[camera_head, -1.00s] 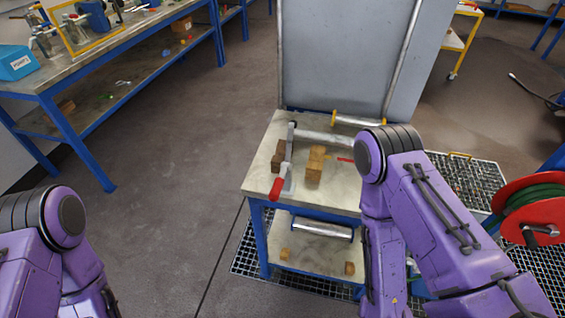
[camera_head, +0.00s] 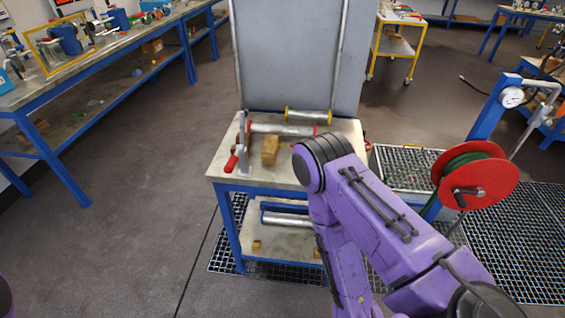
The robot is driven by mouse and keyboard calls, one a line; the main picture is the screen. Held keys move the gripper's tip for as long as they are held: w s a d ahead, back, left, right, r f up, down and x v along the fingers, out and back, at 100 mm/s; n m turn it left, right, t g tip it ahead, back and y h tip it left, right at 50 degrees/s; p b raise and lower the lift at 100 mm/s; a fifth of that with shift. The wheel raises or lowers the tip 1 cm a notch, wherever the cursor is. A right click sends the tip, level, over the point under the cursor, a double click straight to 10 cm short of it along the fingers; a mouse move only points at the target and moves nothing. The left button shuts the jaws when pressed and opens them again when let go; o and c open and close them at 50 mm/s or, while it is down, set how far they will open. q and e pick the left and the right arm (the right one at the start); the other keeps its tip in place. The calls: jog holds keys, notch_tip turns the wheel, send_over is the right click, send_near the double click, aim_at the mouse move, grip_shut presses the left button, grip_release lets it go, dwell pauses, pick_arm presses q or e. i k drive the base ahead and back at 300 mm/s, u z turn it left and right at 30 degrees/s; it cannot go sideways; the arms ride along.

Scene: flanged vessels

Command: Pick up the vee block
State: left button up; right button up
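A brown, wood-coloured block (camera_head: 270,150) sits on top of the small blue-legged table (camera_head: 228,166). It may be the vee block, but its shape is too small to be sure. My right arm crosses in front of the table's right side and hides part of its top. Its gripper is below the frame or hidden, so I do not see it. My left gripper is not in view; only a sliver of purple shows at the lower left edge.
A red-handled lever (camera_head: 232,162) stands left of the block, with metal rollers (camera_head: 285,130) behind it. A grey panel (camera_head: 290,55) rises at the back. A red hose reel (camera_head: 478,185) stands right. A long workbench (camera_head: 105,85) is left; floor between is clear.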

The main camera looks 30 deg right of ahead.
aim_at(268, 153)
jog(key=z, duration=1.05)
jog(key=i, duration=0.15)
jog(key=u, duration=0.25)
